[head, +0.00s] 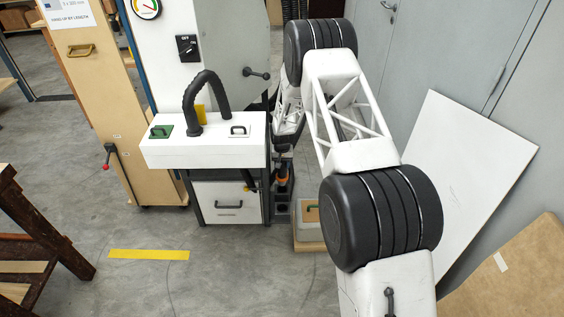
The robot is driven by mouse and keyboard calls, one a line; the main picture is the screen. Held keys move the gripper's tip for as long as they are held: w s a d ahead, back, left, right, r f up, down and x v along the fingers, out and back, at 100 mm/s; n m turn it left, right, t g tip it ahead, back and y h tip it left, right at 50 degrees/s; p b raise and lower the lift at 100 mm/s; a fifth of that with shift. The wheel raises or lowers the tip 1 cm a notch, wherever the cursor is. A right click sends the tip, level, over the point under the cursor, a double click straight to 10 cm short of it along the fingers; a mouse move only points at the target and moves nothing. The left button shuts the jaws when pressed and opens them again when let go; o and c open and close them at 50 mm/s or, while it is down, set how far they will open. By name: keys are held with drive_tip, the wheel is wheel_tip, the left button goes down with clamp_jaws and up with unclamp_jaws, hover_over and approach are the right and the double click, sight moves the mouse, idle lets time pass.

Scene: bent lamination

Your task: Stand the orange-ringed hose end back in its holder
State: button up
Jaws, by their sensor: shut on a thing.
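The orange-ringed hose end (283,181) is a small dark upright piece with an orange band, just right of the white cabinet. My gripper (282,152) is at its top, small and dark, partly lost among my arm's parts. It is shut on the hose end. The dark holder (282,208) is a narrow rack with square openings, directly below the hose end. I cannot tell whether the hose end's lower tip is inside an opening or just above it.
A white cabinet (228,200) with a black ribbed hose (205,78) on its top stands left of the holder. White and brown boards lean at far right. Floor in front is clear, with a yellow strip (149,254).

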sight(282, 177)
drive_tip(key=shift+f, duration=1.65)
idle(0.5)
drive_tip(key=shift+f, duration=2.1)
idle(0.3)
drive_tip(key=shift+f, duration=0.6)
drive_tip(key=o, duration=0.9)
